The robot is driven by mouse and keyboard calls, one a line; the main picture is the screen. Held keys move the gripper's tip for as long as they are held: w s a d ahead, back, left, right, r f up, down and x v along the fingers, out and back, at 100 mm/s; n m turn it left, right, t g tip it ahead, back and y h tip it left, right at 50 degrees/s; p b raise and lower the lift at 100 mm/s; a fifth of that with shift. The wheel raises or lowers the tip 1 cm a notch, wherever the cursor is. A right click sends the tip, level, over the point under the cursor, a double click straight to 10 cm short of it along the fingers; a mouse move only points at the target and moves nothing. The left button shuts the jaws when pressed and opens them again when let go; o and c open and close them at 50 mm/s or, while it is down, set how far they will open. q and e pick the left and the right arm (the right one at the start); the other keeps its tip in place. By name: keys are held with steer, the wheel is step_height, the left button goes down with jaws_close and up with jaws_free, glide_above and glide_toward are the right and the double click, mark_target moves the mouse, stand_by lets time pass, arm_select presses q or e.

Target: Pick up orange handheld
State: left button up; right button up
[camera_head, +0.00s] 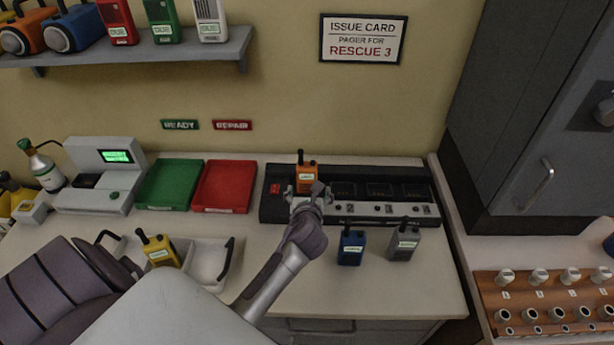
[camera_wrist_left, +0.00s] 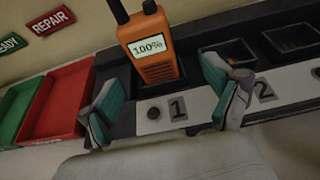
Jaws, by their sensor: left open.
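The orange handheld (camera_head: 306,174) stands upright in the first slot of the black charger (camera_head: 273,206) on the counter. In the left wrist view the orange handheld (camera_wrist_left: 153,50) shows a label reading 100%, with the number 1 on the charger strip in front of it. My left gripper (camera_head: 311,196) is just in front of the handheld. In the left wrist view its two fingers (camera_wrist_left: 170,106) are spread apart, below and to either side of the handheld, with nothing between them. The handheld's lower end is hidden in the slot. My right gripper is not in view.
A blue handheld (camera_head: 351,247) and a grey handheld (camera_head: 404,241) stand on the counter in front of the charger. A yellow handheld (camera_head: 161,251) is in a white tray (camera_head: 208,258). Red (camera_head: 225,187) and green (camera_head: 171,185) trays lie left of the charger.

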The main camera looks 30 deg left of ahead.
mark_target(307, 183)
arm_select(q)
steer(key=x, duration=0.3)
steer(key=p+x, duration=0.1)
steer(key=x, duration=0.3)
steer(key=shift+s+a, duration=0.25)
steer(key=shift+a, duration=0.1)
steer(key=shift+w+a+f, duration=0.25)
steer(key=shift+w+f, duration=0.05)
steer(key=shift+w, duration=0.1)
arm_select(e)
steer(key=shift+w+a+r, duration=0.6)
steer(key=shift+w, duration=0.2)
arm_select(q)
steer(key=shift+s+r, duration=0.1)
steer(key=c, duration=1.6)
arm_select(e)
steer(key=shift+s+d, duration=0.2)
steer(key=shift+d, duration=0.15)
